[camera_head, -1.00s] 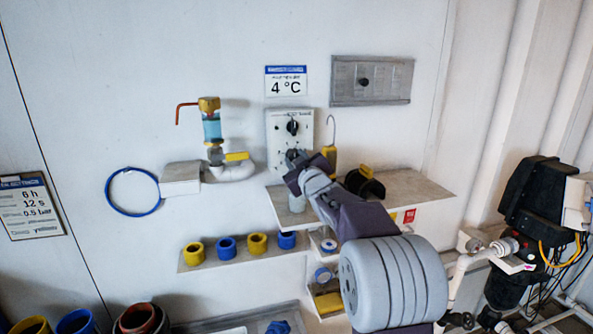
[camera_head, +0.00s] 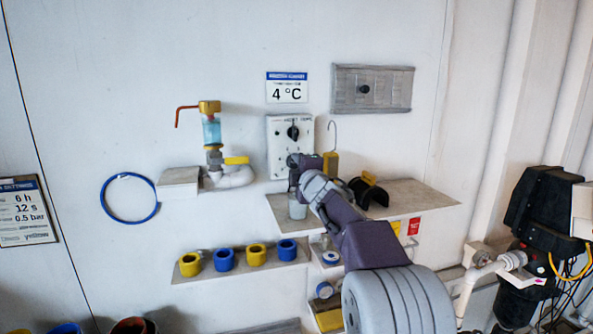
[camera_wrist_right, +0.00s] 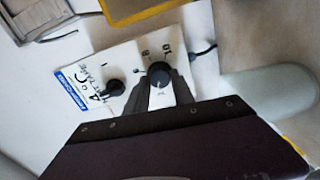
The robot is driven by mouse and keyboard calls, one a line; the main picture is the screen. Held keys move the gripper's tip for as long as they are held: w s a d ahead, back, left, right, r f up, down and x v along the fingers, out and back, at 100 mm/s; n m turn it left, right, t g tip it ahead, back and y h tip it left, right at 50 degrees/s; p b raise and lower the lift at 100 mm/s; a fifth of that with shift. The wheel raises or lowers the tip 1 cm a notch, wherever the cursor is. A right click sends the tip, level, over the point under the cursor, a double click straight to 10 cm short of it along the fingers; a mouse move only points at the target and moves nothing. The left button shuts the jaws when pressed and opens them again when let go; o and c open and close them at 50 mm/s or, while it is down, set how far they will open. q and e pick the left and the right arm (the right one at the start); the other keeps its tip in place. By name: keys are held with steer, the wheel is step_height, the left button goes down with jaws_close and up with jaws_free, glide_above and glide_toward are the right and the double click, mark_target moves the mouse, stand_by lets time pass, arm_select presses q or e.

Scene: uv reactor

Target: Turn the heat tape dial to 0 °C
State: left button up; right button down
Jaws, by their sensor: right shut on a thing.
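A white control panel (camera_head: 274,150) is on the wall below a sign (camera_head: 287,88) reading 4 °C. Its upper black knob (camera_head: 293,132) is clear of my right gripper (camera_head: 297,164). The gripper is at the lower part of the panel and hides much of it in the head view. In the right wrist view, the fingers (camera_wrist_right: 164,97) are shut on the lower black dial (camera_wrist_right: 158,72), which has small scale marks around it. The upper knob (camera_wrist_right: 114,88) sits free to its left. The dial's exact setting is too small to read. My left gripper is not in view.
A shelf (camera_head: 425,195) with a black clamp-like part (camera_head: 370,191) is right of the gripper. A grey plate (camera_head: 372,89) is above right.

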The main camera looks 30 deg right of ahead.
steer(key=n, duration=0.4)
steer(key=n+b, duration=0.1)
steer(key=n, duration=0.3)
steer(key=n+b, duration=0.1)
steer(key=n, duration=0.3)
steer(key=shift+d+r+n, duration=0.1)
steer(key=shift+r+n, duration=0.3)
stand_by(0.4)
